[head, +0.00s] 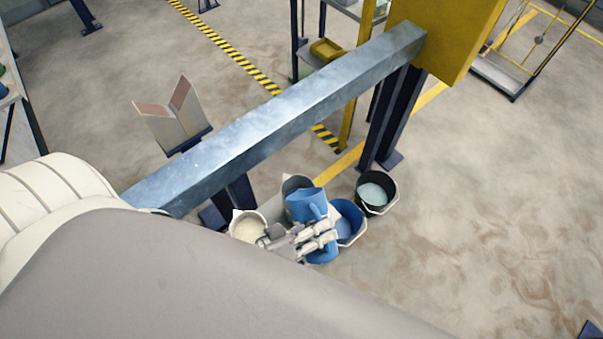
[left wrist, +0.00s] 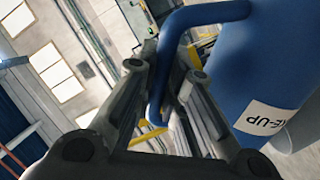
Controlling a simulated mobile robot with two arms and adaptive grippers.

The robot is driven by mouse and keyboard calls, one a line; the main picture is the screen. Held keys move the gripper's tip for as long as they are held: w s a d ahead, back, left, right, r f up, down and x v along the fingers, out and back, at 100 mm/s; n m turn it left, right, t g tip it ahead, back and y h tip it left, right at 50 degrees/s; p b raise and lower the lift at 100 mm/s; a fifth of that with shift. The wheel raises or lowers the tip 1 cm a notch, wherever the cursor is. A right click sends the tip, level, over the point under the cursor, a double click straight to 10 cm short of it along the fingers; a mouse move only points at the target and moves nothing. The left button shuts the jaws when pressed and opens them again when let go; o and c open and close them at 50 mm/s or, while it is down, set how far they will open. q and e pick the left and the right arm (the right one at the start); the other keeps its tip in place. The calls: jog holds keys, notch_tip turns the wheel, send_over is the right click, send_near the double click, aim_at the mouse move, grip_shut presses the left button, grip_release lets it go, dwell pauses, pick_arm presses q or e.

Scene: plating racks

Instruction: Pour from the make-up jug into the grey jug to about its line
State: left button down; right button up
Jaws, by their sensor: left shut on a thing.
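The blue make-up jug (head: 306,203) is in the middle of the head view, and its upside-down label shows in the left wrist view (left wrist: 270,118). My left gripper (head: 322,232) is shut on the jug's blue handle (left wrist: 170,70). The grey jug (head: 294,184) is just behind and left of the make-up jug, partly covered by it. A grey curved surface, probably the grey jug, shows at the right edge of the left wrist view (left wrist: 303,132). I cannot tell the make-up jug's exact tilt, and no stream shows. The grey jug's line and level are hidden. My right gripper is out of view.
A white bucket (head: 238,222) with pale contents stands left of the jugs. A blue bucket (head: 358,222) and a black bucket (head: 391,200) with light blue liquid stand to the right. A long steel beam (head: 270,115) crosses behind. Open floor lies at right.

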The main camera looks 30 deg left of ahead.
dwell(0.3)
pick_arm(q)
jog(key=shift+s+d+f+m, duration=0.15)
jog(key=shift+f+m, duration=0.15)
jog(key=shift+m, duration=0.1)
jog(key=shift+s+d+f+m+t+b, duration=0.2)
jog(key=shift+f+m+t, duration=0.05)
jog(key=shift+m, duration=0.3)
jog(key=shift+s+d+f+m+t+b, duration=0.15)
jog(key=shift+f+m+t+b, duration=0.1)
jog(key=shift+m, duration=0.3)
jog(key=shift+r+m+p, duration=0.95)
jog(key=shift+r+m, duration=0.05)
jog(key=shift+r+m+t, duration=0.3)
jog(key=shift+r+m, duration=0.05)
jog(key=shift+m, duration=0.25)
